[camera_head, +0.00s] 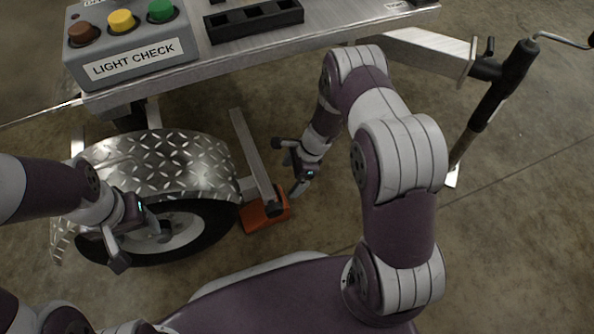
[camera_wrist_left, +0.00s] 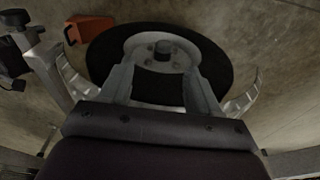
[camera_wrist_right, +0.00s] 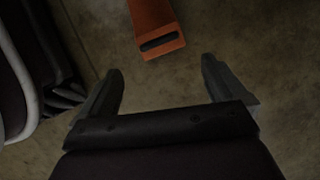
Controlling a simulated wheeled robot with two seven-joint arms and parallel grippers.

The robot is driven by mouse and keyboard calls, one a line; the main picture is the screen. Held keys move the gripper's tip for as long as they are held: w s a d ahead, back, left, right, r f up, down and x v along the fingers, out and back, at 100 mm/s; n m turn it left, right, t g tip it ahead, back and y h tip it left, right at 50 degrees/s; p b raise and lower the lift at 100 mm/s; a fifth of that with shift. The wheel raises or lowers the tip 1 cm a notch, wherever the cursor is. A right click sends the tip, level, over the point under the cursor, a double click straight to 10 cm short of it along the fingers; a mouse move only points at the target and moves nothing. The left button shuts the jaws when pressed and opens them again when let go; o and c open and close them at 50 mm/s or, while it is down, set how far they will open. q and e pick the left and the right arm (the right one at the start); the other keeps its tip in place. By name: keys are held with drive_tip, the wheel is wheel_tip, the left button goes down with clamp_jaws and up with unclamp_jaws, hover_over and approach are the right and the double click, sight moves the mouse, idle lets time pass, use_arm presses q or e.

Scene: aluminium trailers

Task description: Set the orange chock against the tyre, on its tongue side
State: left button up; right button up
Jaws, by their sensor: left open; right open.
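The orange chock (camera_head: 265,216) is on the floor just right of the black tyre (camera_head: 222,232), on the side where the tongue (camera_head: 425,52) extends. A grey bar partly covers it; I cannot tell whether it touches the tyre. The left wrist view shows the chock (camera_wrist_left: 92,29) close by the tyre (camera_wrist_left: 100,55). My left gripper (camera_head: 140,246) is open and empty in front of the wheel. My right gripper (camera_head: 288,168) is open and empty, behind and right of the chock. In the right wrist view the slotted chock end (camera_wrist_right: 160,42) lies beyond the open fingers (camera_wrist_right: 162,75).
A diamond-plate fender (camera_head: 160,160) covers the tyre top. The grey bar (camera_head: 252,155) slants down beside the chock. The trailer deck carries a light-check box (camera_head: 130,50) and a black tray (camera_head: 254,20). A jack (camera_head: 500,90) stands at right. Floor right of the chock is clear.

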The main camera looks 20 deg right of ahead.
sight(282, 191)
use_arm(q)
wheel_tip(282, 191, down, 6)
drive_tip(key=b, duration=0.5)
drive_tip(key=shift+f, duration=0.15)
use_arm(e)
drive_tip(key=x, duration=0.8)
drive_tip(key=shift+f, duration=0.4)
